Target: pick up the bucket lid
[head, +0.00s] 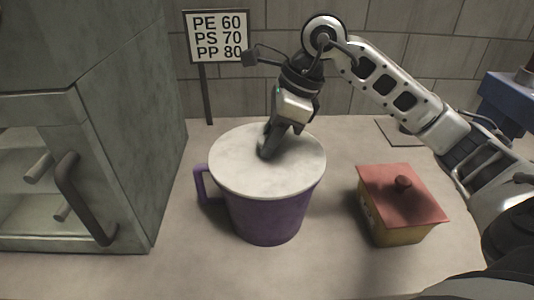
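A purple bucket (268,217) with a side handle stands upright on the counter in the middle of the head view. A round whitish lid (240,165) lies flat over its top. My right gripper (267,153) points down at the middle of the lid, with its fingertips at or very near the lid's surface. The fingers hide the lid's centre, so any knob there is hidden. I cannot tell whether the fingers are open or shut on something. My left gripper is not in view.
A grey cabinet (165,150) with a dark handle (82,200) stands at the left. A yellow box (400,235) with a red knobbed lid (385,180) sits to the right. A sign (217,37) on a post stands behind. Bare counter (330,260) lies in front.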

